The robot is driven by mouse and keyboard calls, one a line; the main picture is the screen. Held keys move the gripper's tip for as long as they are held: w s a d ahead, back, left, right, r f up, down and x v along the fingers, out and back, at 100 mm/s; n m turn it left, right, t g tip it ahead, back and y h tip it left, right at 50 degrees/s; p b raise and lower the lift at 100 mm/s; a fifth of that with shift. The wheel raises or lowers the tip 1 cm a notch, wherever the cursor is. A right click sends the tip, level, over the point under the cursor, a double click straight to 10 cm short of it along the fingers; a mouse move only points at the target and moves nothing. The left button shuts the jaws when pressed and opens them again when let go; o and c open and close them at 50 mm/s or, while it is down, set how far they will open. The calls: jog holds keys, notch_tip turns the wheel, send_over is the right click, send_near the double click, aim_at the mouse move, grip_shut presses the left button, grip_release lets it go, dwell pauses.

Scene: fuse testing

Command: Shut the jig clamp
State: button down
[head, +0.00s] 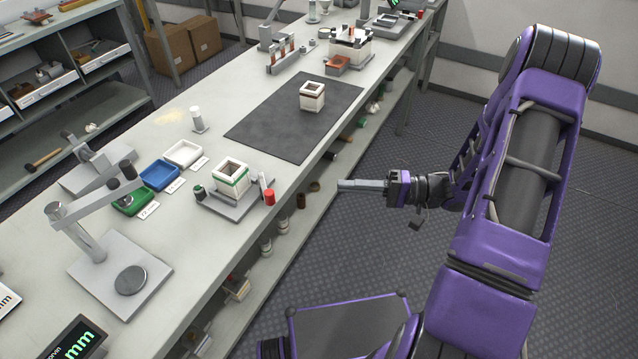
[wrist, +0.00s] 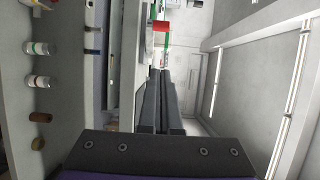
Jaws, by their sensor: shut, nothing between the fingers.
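The jig (head: 236,205) is a grey plate near the bench's front edge, with a square white fuse block with a green band (head: 230,180) on it. A red-ended clamp handle (head: 268,197) is at the jig's right side, by a small pale post. I cannot tell the clamp's exact position. In the wrist view the red handle (wrist: 161,26) shows beyond my fingertips, near the top. My gripper (head: 342,185) is shut and empty, held out beyond the bench edge, right of the jig and pointing left at it. It is apart from the handle; its fingers also show in the wrist view (wrist: 162,76).
Green, blue and white trays (head: 159,175) lie left of the jig. A measuring stand (head: 98,250) stands at the near left. A dark mat (head: 275,130) with another white block (head: 312,97) lies farther back. The bench edge and shelf items are below; the floor at right is open.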

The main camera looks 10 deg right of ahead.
send_near(265, 186)
jog(key=a+r, duration=0.1)
jog(key=shift+s+a+r, duration=0.15)
jog(key=shift+s+a, duration=0.3)
jog(key=shift+a, duration=0.35)
jog(key=shift+s+a+r, duration=0.15)
jog(key=shift+s+a, duration=0.25)
jog(key=shift+a, duration=0.45)
jog(key=shift+a+t, duration=0.15)
jog(key=shift+t, duration=0.15)
jog(key=shift+s+m, duration=0.2)
jog(key=shift+m, duration=0.1)
